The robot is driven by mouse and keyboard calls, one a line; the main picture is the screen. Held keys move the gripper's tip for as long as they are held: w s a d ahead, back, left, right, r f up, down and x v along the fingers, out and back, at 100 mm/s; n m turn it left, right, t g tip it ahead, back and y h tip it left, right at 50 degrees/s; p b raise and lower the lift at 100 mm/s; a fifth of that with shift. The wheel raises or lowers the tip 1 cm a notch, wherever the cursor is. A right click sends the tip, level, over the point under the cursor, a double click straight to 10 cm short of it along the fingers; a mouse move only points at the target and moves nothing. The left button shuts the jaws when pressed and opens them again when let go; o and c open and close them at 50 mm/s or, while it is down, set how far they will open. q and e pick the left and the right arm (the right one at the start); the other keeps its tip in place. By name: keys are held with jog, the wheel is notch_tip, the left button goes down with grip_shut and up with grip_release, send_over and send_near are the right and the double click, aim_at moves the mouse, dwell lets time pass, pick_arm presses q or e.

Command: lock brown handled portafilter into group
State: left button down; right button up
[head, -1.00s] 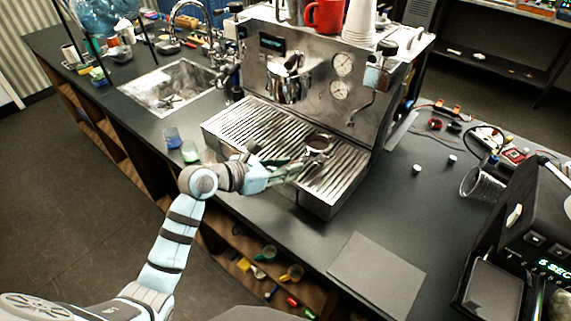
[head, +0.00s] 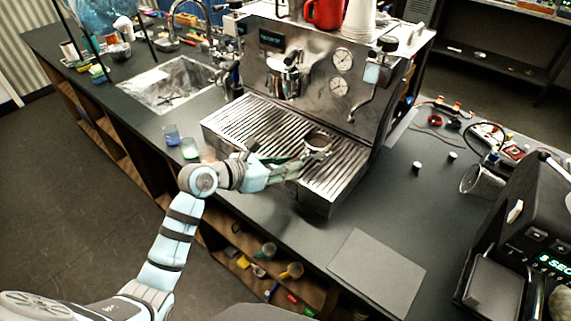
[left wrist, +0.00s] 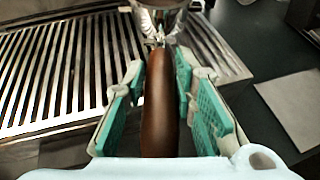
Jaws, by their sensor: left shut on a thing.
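The brown handled portafilter (head: 318,143) is over the slatted drip tray (head: 240,122) of the espresso machine, its round basket facing up. My left gripper (head: 288,170) is shut on its handle. In the left wrist view the brown handle (left wrist: 160,105) runs between the green finger pads, and the metal basket (left wrist: 160,12) is cut off by the top edge. The group (head: 284,78) is on the machine's front, up and left of the basket. I cannot tell whether the portafilter touches the tray. My right gripper is not in view.
A steam wand (head: 362,105) hangs at the machine's right. A flat grey mat (head: 376,272) lies on the counter at right. A glass jug (head: 480,181) lies farther right.

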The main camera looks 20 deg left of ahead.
pick_arm(q)
jog(key=shift+f+b, duration=0.35)
jog(key=shift+f, duration=0.05)
dwell(0.4)
jog(key=c, duration=1.2)
grip_release()
jog(key=shift+c, duration=0.2)
